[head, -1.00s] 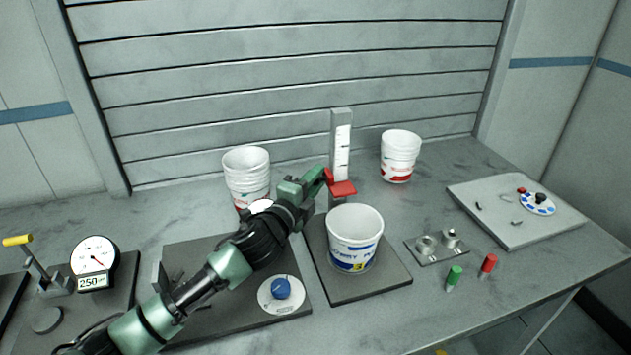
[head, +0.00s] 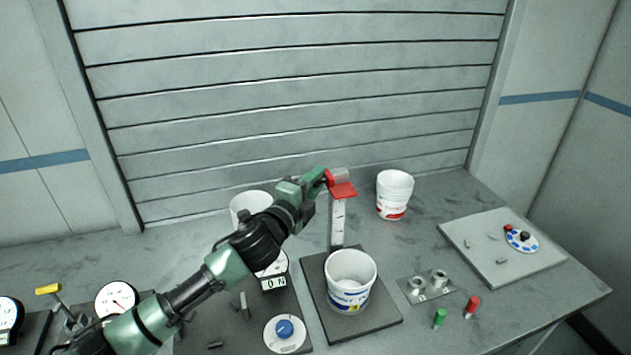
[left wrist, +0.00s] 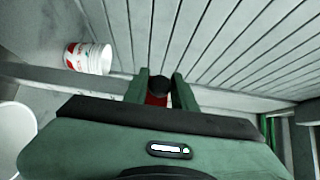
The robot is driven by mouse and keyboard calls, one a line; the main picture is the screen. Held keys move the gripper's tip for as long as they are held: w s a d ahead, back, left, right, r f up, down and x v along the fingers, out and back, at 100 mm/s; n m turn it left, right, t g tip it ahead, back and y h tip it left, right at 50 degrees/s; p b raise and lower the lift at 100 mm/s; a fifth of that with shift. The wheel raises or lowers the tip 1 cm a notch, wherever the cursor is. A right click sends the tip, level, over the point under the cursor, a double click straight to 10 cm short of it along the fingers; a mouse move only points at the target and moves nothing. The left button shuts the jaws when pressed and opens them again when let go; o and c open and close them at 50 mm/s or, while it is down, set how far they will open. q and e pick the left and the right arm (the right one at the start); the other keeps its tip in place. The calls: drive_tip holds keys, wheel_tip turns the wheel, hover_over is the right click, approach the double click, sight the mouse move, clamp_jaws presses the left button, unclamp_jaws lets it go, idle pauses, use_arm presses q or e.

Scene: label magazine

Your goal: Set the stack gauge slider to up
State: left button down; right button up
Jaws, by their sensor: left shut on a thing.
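The stack gauge is an upright white scale post (head: 338,222) at the back of a dark base plate. Its red slider (head: 342,190) now sits at the top of the post. My left gripper (head: 326,178) is at the slider's left side and is shut on it. In the left wrist view a red and dark piece of the slider (left wrist: 157,92) shows between the two fingers (left wrist: 157,88). A white tub (head: 350,282) stands on the base plate in front of the post. My right gripper is not in view.
Stacked white tubs (head: 250,204) stand behind my left arm, and more tubs (head: 394,194) stand back right. A dial panel (head: 500,250), a metal plate with fittings (head: 426,287), and green (head: 439,318) and red (head: 472,307) markers lie to the right.

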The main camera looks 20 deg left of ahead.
use_arm(q)
drive_tip(key=shift+r, duration=0.3)
drive_tip(key=c, duration=1.2)
unclamp_jaws()
drive_tip(key=shift+c, duration=0.2)
drive_tip(key=shift+s+f, duration=0.1)
drive_tip(key=shift+f, duration=0.05)
drive_tip(key=shift+s+a, duration=0.1)
drive_tip(key=shift+s, duration=0.1)
drive_tip(key=s+a+b, duration=0.1)
drive_tip(key=s+b, duration=0.2)
drive_tip(key=s, duration=0.4)
drive_tip(key=shift+a, duration=0.15)
